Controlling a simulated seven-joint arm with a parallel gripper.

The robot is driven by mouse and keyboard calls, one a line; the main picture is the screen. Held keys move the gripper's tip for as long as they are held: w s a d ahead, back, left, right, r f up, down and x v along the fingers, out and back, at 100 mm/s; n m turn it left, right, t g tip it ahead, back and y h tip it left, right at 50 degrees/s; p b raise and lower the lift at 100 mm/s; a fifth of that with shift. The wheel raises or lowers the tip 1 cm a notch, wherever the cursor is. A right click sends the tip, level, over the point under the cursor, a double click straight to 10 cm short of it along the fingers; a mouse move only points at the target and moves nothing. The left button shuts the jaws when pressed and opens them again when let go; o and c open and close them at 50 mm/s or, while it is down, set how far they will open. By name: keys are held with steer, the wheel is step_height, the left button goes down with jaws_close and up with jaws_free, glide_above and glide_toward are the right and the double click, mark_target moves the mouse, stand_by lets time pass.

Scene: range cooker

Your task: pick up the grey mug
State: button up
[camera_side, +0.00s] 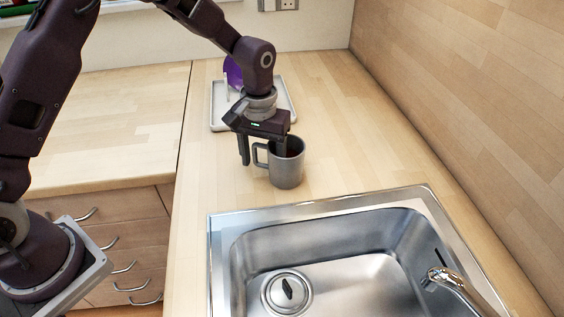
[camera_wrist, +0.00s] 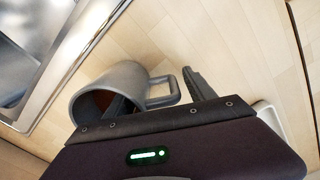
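The grey mug (camera_side: 288,173) stands upright on the wooden counter, just behind the sink, with its handle to the left in the side view. In the wrist view the mug (camera_wrist: 121,76) shows its open mouth and its handle, which points right. My gripper (camera_side: 263,154) is over the mug, pointing down, with its fingers apart. One finger reaches into the mug's mouth; the other is outside, beyond the handle. The wrist view also shows my gripper (camera_wrist: 158,92) with the handle side of the mug between its fingers. I cannot tell whether either finger touches the mug.
A steel sink (camera_side: 330,246) with a tap (camera_side: 458,289) and a drain lid (camera_side: 287,292) lies in front of the mug. A pale tray (camera_side: 219,119) with a purple dish (camera_side: 233,73) stands behind my gripper. The counter right of the mug is clear up to the wooden wall.

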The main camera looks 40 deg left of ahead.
jaws_close()
steer(key=shift+r, duration=0.15)
